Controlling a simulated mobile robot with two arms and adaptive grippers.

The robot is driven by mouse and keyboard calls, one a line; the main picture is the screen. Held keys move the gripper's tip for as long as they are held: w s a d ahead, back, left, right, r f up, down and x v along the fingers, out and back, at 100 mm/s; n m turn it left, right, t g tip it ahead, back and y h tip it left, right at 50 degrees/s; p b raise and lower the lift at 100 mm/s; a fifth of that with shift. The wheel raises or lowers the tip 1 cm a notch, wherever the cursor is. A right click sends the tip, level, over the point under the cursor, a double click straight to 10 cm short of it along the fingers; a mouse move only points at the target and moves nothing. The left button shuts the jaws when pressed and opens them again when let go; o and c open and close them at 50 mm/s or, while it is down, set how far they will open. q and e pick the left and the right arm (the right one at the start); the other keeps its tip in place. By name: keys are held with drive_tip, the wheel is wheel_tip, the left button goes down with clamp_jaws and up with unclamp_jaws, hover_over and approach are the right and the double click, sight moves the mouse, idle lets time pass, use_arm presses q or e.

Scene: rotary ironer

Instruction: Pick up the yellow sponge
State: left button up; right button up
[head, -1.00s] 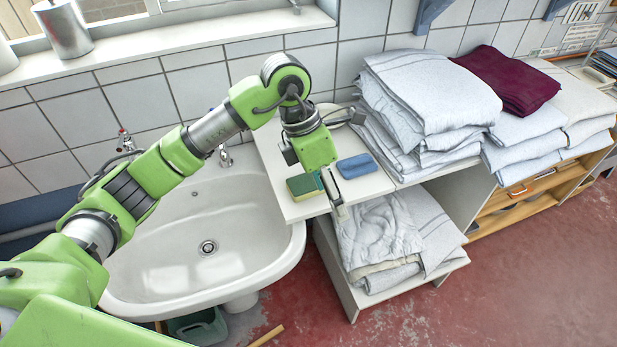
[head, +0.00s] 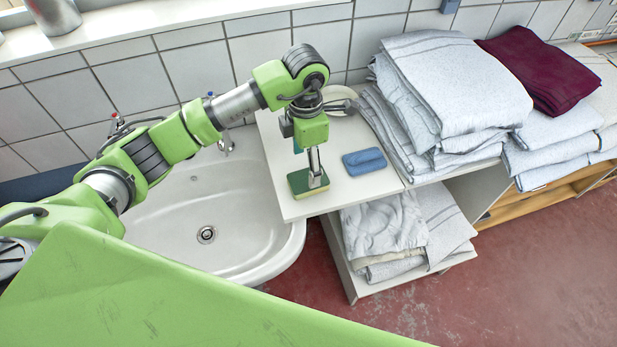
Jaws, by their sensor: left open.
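The yellow sponge (head: 300,187), with a dark green top and a yellow side, lies flat near the front edge of the white shelf top beside the sink. My left gripper (head: 316,180) points down right over it, and its fingers overlap the sponge's right half in the head view. The gripper is open. One finger largely hides the other, and I cannot tell whether they touch the sponge. My right gripper is out of view.
A blue sponge (head: 364,161) lies just right of the gripper. A white washbasin (head: 255,225) is on the left. Stacked grey towels (head: 455,85) and a maroon cloth (head: 541,68) stand to the right. Folded cloths (head: 385,225) fill the lower shelf.

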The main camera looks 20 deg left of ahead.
use_arm(q)
drive_tip(key=shift+s+d+f+p, duration=0.15)
drive_tip(key=shift+f+p, duration=0.45)
drive_tip(key=shift+f, duration=0.05)
drive_tip(key=shift+s+d+f+p, duration=0.1)
drive_tip(key=shift+d+f+p, duration=0.05)
drive_tip(key=shift+f+p, duration=0.45)
wheel_tip(320, 180, down, 2)
drive_tip(key=shift+f, duration=0.1)
drive_tip(key=shift+w+f, duration=0.15)
drive_tip(key=shift+f, duration=0.2)
drive_tip(key=c, duration=0.8)
drive_tip(key=shift+r, duration=0.1)
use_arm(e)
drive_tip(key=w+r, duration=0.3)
